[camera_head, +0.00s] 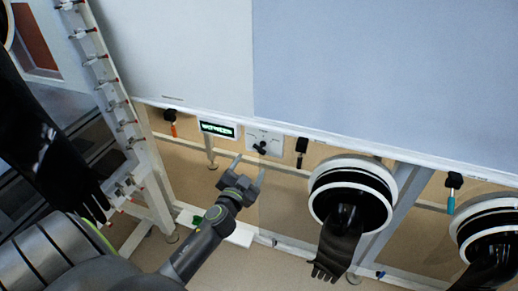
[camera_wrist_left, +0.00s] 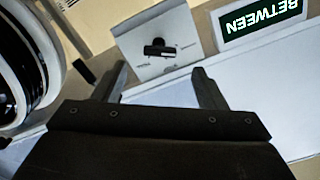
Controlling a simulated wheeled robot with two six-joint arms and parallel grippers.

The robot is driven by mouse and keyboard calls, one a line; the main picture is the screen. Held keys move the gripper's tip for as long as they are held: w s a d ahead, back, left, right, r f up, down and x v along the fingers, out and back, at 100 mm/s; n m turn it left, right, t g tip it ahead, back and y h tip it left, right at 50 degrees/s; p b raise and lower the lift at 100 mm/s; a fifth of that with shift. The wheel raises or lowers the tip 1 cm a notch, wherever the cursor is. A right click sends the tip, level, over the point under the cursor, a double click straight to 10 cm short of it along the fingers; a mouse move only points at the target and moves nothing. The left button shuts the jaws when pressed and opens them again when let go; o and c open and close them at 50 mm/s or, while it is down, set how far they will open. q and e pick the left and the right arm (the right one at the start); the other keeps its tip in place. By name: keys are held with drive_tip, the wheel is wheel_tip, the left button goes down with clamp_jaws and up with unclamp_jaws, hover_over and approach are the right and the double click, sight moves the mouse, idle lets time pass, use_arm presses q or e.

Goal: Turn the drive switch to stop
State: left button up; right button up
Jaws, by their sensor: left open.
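The drive switch is a black knob (camera_head: 262,147) on a white plate (camera_head: 276,136) on the front of the glovebox row. In the left wrist view the knob (camera_wrist_left: 159,48) has a bar-shaped handle lying roughly level across the picture. Beside the plate, a display (camera_head: 219,128) with lit green text reads BETWEEN in the wrist view (camera_wrist_left: 262,17), upside down. My left gripper (camera_head: 250,164) is open and empty, a little short of the plate. In the wrist view its fingertips (camera_wrist_left: 160,68) lie to either side below the knob, apart from it. My right gripper is not in view.
A round glove port (camera_head: 325,182) with a hanging black glove (camera_head: 338,245) is right of my left gripper. Another port (camera_head: 480,215) is at far right. A black glove (camera_head: 50,150) and a white rack (camera_head: 120,110) are at left. Small coloured-handled items hang along the rail.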

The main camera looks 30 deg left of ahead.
sight(258, 152)
use_arm(q)
drive_tip(key=x, duration=0.8)
drive_tip(key=shift+w, duration=0.4)
drive_tip(key=shift+c, duration=0.2)
drive_tip(key=c, duration=0.9)
